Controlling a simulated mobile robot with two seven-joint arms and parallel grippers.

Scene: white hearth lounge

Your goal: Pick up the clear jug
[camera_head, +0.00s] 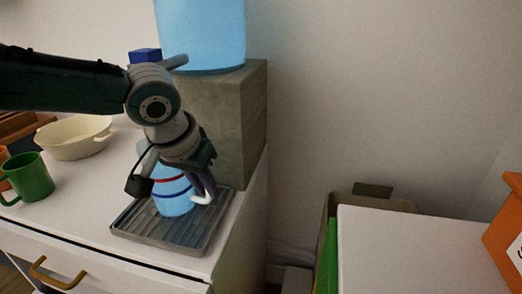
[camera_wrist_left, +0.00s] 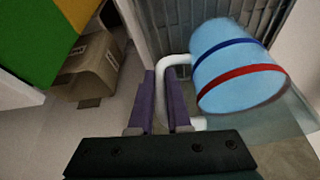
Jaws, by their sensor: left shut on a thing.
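The clear jug (camera_head: 174,204) looks light blue, with red and dark blue bands and a white handle. It is upright on or just above the grey ribbed tray (camera_head: 137,232), and I cannot tell whether it touches. My left gripper (camera_head: 204,188) comes down from above at the jug's right side. In the left wrist view, its purple fingers (camera_wrist_left: 163,88) are shut on the handle, and the jug (camera_wrist_left: 238,72) extends to the right of them. The arm hides the jug's upper part in the head view. My right gripper is not in view.
A stone-like block (camera_head: 237,125) carrying a big blue container (camera_head: 200,35) stands behind the tray. A green mug (camera_head: 30,177) and cream dish (camera_head: 75,138) are at left on the white cabinet. A cardboard box (camera_wrist_left: 92,68) and a white surface (camera_head: 420,250) lie beyond a gap at right.

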